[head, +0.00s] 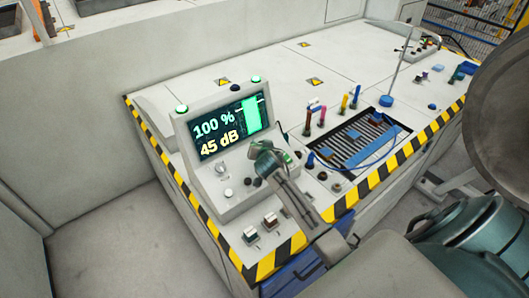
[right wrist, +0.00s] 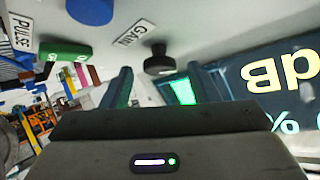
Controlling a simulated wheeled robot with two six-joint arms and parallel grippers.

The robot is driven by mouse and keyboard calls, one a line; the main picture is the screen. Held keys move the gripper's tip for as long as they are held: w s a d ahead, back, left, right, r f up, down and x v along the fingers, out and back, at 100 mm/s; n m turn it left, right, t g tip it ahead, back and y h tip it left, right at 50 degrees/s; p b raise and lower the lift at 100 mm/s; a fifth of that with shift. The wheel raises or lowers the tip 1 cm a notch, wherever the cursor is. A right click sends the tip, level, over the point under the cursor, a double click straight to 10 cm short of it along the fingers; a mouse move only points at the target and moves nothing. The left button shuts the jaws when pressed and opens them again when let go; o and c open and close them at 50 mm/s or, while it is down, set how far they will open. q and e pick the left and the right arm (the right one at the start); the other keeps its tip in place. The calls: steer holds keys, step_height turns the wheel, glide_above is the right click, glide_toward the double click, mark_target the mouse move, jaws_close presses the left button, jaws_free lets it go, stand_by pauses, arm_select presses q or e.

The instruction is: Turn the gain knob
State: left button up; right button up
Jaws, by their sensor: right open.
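The gain knob (right wrist: 158,60) is a small black knob on the pale console face in the right wrist view, beside a white label reading GAIN (right wrist: 133,32). My right gripper (right wrist: 163,82) is open and empty. The knob appears between its two fingers, a little beyond their tips; I see no contact. In the head view my right gripper (head: 265,152) hangs over the console (head: 213,187), just right of its screen (head: 228,123), which reads 100 % and 45 dB. It seems to hide the gain knob there. My left gripper is not in view.
A green button (right wrist: 65,50), a blue button (right wrist: 91,10) and a PULSE label (right wrist: 20,33) lie near the knob. Several coloured probes (head: 322,115) and a dark grille (head: 350,140) stand right of the console. Striped edging (head: 262,266) borders the bench.

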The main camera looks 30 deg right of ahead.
steer(key=b+v, duration=0.2)
steer(key=v, duration=0.7)
steer(key=shift+s+a+r, duration=0.15)
steer(key=shift+s+r, duration=0.05)
steer(key=shift+s, duration=0.05)
